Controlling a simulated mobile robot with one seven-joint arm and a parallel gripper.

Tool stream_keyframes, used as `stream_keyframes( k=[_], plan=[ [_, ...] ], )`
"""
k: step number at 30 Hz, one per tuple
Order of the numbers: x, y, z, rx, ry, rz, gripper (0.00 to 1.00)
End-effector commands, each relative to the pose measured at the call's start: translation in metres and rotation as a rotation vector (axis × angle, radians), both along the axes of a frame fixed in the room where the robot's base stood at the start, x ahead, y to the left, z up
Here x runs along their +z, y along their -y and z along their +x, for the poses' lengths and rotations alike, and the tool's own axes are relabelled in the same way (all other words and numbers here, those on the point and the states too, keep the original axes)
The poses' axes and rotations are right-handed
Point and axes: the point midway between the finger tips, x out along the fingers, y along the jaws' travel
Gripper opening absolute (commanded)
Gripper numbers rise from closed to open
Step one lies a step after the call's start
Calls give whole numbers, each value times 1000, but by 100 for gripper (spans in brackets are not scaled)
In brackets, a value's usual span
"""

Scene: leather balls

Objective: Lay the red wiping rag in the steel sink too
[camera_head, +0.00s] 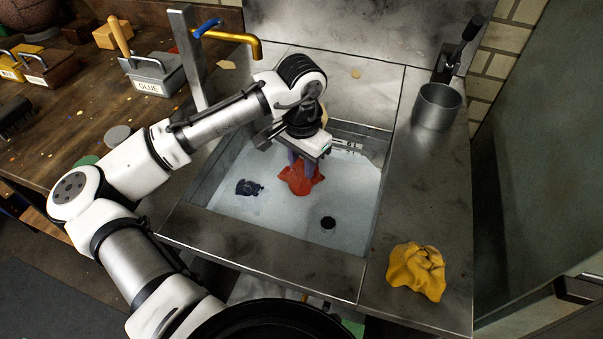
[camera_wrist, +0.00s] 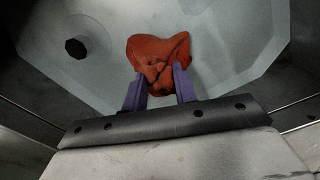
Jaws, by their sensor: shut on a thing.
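The red rag (camera_head: 300,181) is a crumpled cloth inside the steel sink (camera_head: 232,222). It also shows in the wrist view (camera_wrist: 160,53), between and beyond my fingertips. My gripper (camera_head: 305,166) reaches down into the sink from above and is shut on the red rag. In the wrist view its purple fingers (camera_wrist: 158,84) pinch the near part of the rag. The rag is at or just above the sink floor; I cannot tell whether it rests there fully.
A dark blue crumpled cloth (camera_head: 248,187) lies in the sink, left of the rag. The drain (camera_head: 328,222) is at the front right. A yellow cloth (camera_head: 417,270) and a metal cup (camera_head: 436,106) stand on the right counter. A brass tap (camera_head: 235,38) rises behind the sink.

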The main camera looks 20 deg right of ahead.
Motion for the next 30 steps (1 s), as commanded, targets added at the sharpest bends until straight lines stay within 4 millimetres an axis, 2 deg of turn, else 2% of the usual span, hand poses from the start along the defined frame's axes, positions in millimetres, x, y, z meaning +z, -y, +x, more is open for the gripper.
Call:
stream_keyframes(
  k=[9, 20, 21, 25, 30],
  plan=[
    [-37, 0, 0, 0, -1, 0, 5],
    [-41, 0, 0, 0, 0, 0, 5],
    [-40, 0, 0, 0, 0, 0, 33],
    [-40, 0, 0, 0, 0, 0, 50],
    [-40, 0, 0, 0, 0, 0, 50]
  ],
)
